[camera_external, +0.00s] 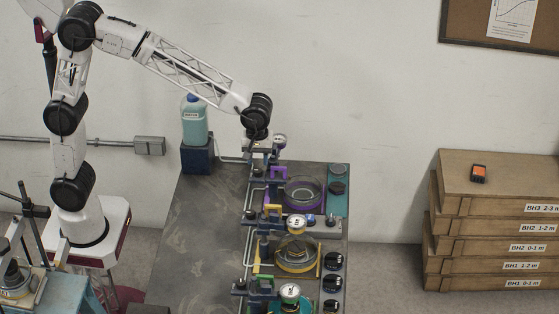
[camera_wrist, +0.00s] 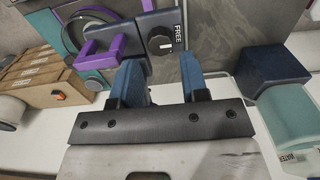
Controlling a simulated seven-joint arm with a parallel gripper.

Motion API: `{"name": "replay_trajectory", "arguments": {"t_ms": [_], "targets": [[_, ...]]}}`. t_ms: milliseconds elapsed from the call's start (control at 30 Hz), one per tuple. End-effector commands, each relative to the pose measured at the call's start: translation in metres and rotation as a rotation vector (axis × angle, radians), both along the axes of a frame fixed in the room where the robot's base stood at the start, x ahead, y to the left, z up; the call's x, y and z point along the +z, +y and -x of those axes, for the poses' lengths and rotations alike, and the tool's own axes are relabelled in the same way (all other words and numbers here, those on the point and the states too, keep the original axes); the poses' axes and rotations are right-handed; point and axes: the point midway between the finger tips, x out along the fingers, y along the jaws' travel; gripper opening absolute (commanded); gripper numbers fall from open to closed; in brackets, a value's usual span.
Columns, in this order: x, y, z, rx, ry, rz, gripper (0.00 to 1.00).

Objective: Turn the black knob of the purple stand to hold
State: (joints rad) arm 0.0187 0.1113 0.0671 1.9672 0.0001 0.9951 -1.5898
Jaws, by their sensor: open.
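The purple stand (camera_external: 303,180) is the farthest of the stands on the dark table, with a clear round dish. In the wrist view its purple lever (camera_wrist: 103,45) and ring show at the upper left. The black knob (camera_wrist: 160,44) sits on a dark blue block beside the lever, with a white mark on its face. A label beside it reads FREE; I see no hold label. My gripper (camera_wrist: 163,72) is open, its two blue fingers apart and empty, just short of the knob in the picture. I cannot tell whether they touch the block. In the external view my gripper (camera_external: 258,138) is above the purple stand's left end.
A yellow stand (camera_external: 297,262) and a green stand (camera_external: 290,292) stand nearer on the table. A pale teal bottle (camera_external: 194,125) on a dark blue block (camera_external: 197,155) is at the back left. The table's left part (camera_external: 195,230) is bare. Wooden boxes (camera_external: 490,220) are at the right.

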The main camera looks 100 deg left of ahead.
Motion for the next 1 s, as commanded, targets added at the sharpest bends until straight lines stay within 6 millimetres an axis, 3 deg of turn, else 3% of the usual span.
{"name": "replay_trajectory", "arguments": {"t_ms": [333, 767, 1000], "targets": [[-0.037, 0.0, 0.0, 0.0, 0.001, 0.0, 0.41], [-0.044, 0.0, 0.0, 0.0, 0.001, 0.0, 0.41], [-0.043, 0.0, 0.0, 0.0, 0.001, 0.0, 0.07]]}}
